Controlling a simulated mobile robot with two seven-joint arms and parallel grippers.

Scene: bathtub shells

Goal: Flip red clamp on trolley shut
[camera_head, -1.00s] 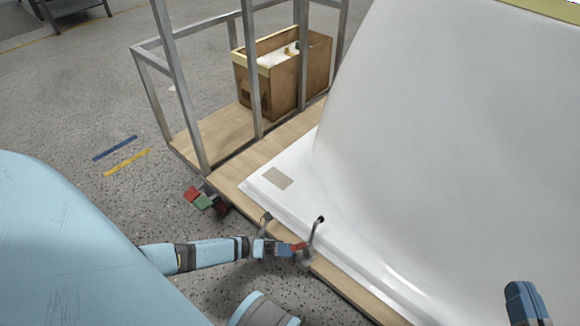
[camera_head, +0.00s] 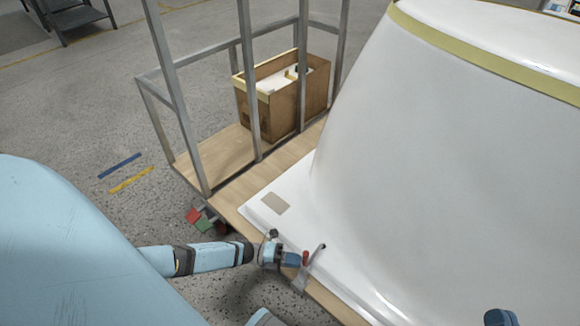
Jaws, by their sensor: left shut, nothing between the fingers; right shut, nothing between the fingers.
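The trolley's wooden deck edge (camera_head: 233,204) runs diagonally under a large white shell. At this edge a small clamp with a red handle (camera_head: 305,258) stands beside the shell's flange. Its thin metal arm leans up and right over the flange, and its base is partly hidden. My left gripper (camera_head: 293,259) is shut with nothing held, its tip right at the red handle. I cannot tell whether they touch. My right gripper (camera_head: 500,317) shows only as a small blue part at the bottom right edge, apart from the clamp; its fingertips are unclear.
The white shell (camera_head: 440,150) fills the right side. A metal frame (camera_head: 180,95) rises from the trolley, with a wooden box (camera_head: 283,105) on the deck. Red and green parts (camera_head: 198,217) sit under the deck's near corner. Open speckled floor lies to the left.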

